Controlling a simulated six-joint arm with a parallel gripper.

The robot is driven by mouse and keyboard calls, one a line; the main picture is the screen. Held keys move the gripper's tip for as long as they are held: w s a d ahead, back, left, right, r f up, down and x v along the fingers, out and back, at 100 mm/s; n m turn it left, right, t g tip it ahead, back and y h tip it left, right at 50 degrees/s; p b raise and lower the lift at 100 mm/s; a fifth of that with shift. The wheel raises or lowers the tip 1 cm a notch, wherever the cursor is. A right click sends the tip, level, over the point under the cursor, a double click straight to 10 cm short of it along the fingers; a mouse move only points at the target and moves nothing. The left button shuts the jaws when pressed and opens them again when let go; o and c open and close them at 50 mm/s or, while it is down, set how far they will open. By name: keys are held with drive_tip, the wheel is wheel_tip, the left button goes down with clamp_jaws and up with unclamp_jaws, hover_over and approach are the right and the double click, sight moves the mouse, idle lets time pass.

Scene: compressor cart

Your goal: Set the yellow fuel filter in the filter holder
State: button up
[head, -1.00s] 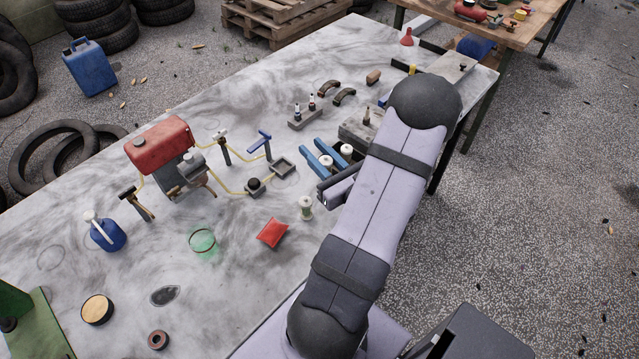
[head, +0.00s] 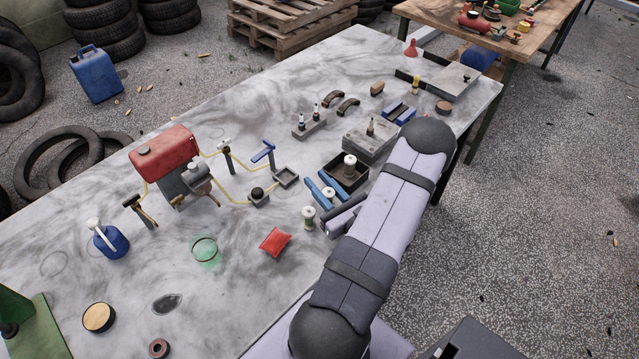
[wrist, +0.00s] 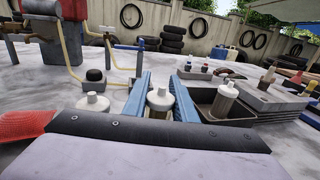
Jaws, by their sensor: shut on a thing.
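My gripper (head: 325,192) has two blue fingers and is shut on a white-capped filter (head: 328,192). The filter stands upright between the fingers in the wrist view (wrist: 160,100); its body is mostly hidden, so I cannot tell its colour. A second white-capped filter (head: 308,217) stands on the table just left of my gripper. A third filter (head: 350,163), with a brownish body, stands in a dark tray (head: 360,182) behind my gripper. A small square grey holder (head: 286,177), apparently the filter holder, lies left of and beyond my gripper, at the yellow line.
A black-topped part (head: 258,195) and the red tank (head: 163,150) with yellow hoses stand left of the holder. A red pouch (head: 275,241) lies at the front. A grey block (head: 370,138) stands behind the tray. The table between gripper and holder looks clear.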

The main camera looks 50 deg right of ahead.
sight(333, 202)
drive_tip(key=shift+f, duration=0.25)
drive_tip(key=shift+f, duration=0.3)
drive_tip(key=o, duration=1)
drive_tip(key=shift+r, duration=0.1)
drive_tip(key=shift+o, duration=0.2)
drive_tip(key=b+v, duration=0.1)
drive_tip(key=v, duration=0.2)
drive_tip(key=b+v, duration=0.1)
drive_tip(key=v, duration=0.1)
drive_tip(key=shift+s+f+b, duration=0.3)
drive_tip(key=shift+s+b, duration=0.05)
drive_tip(key=shift+o, duration=0.5)
drive_tip(key=shift+v, duration=0.85)
